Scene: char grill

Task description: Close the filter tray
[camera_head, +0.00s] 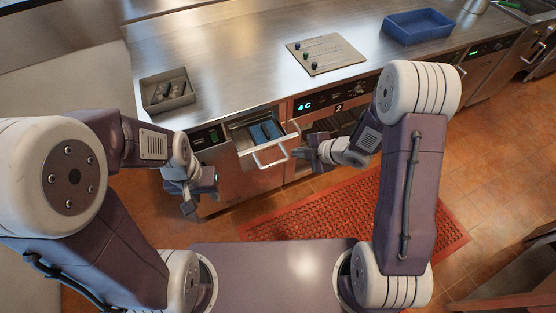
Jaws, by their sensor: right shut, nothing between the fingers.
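The filter tray (245,146) is a metal drawer pulled out from the front of the steel counter. It has a blue item (265,132) inside and a pale bar handle (271,160) on its front. My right gripper (304,154) is shut and empty, just right of the handle; I cannot tell whether it touches it. My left gripper (188,210) hangs low to the left of the tray, apart from it; I cannot make out its jaw opening.
A grey bin (152,108) with dark items, a panel with several knobs (340,62) and a blue crate (418,38) sit on the counter (235,70). A display reading "4C" (306,105) is right of the tray. A red mat (330,215) covers the floor.

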